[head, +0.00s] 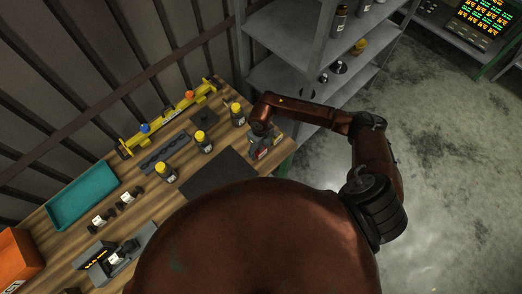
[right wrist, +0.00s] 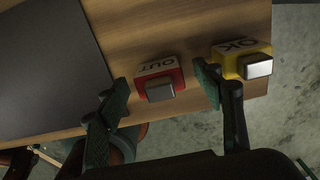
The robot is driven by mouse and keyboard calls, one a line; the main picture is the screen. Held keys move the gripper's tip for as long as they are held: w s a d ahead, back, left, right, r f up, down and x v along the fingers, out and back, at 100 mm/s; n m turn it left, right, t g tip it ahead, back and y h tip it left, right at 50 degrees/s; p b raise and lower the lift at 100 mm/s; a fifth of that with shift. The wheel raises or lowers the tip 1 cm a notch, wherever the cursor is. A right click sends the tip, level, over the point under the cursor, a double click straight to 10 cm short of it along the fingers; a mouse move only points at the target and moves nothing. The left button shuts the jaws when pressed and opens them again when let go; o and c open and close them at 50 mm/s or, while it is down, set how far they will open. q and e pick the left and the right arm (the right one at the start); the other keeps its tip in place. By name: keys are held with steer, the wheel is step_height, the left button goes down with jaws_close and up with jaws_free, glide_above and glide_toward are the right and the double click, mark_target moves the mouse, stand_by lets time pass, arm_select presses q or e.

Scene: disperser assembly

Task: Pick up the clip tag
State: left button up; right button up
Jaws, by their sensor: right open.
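Two tags lie at the table's near right corner. One is a red tag marked "OUT" with a grey metal clip (right wrist: 160,86); the other is a yellow tag marked "OK" with a bright metal clip (right wrist: 240,60). My right gripper (right wrist: 163,84) is open and empty, its two green-padded fingers spread on either side of the red tag. The yellow tag is just outside the right finger. In the head view my right gripper (head: 262,140) hangs over the table corner and partly hides the tags. My left gripper is not in view.
A dark mat (head: 215,172) lies left of the tags. Yellow-capped bottles (head: 203,143), a teal tray (head: 80,195), a yellow rack (head: 165,118) and an orange box (head: 18,258) stand on the table. Metal shelves (head: 285,80) rise behind the right arm. The table edge is close to the tags.

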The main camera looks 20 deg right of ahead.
steer(key=shift+c, duration=0.5)
steer(key=c, duration=1.2)
steer(key=shift+o, duration=0.2)
